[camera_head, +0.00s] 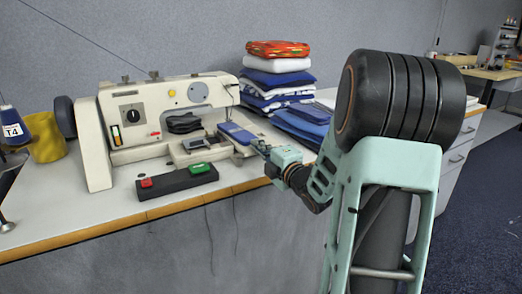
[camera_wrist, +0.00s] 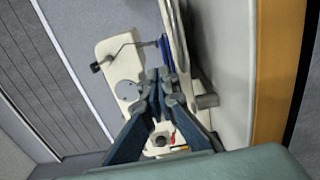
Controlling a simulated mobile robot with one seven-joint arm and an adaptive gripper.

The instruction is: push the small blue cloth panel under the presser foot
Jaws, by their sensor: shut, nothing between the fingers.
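The small blue cloth panel (camera_head: 236,132) lies on the bed of the cream sewing machine (camera_head: 165,110), below the right end of its head. In the wrist view the panel shows as a thin blue strip (camera_wrist: 166,50) just beyond the fingertips. My gripper (camera_head: 259,147) is at the panel's near right side, with its fingers shut and empty. In the wrist view the gripper (camera_wrist: 161,76) has its fingertips together, close to the strip; I cannot tell whether they touch it. The presser foot is too small to make out clearly under the machine head.
A black switch box (camera_head: 177,182) with red and green buttons sits in front of the machine. Folded cloths (camera_head: 277,80) are stacked behind, with blue cloths (camera_head: 303,120) at the right. A yellow object (camera_head: 45,138) stands left. The table front (camera_head: 100,215) is clear.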

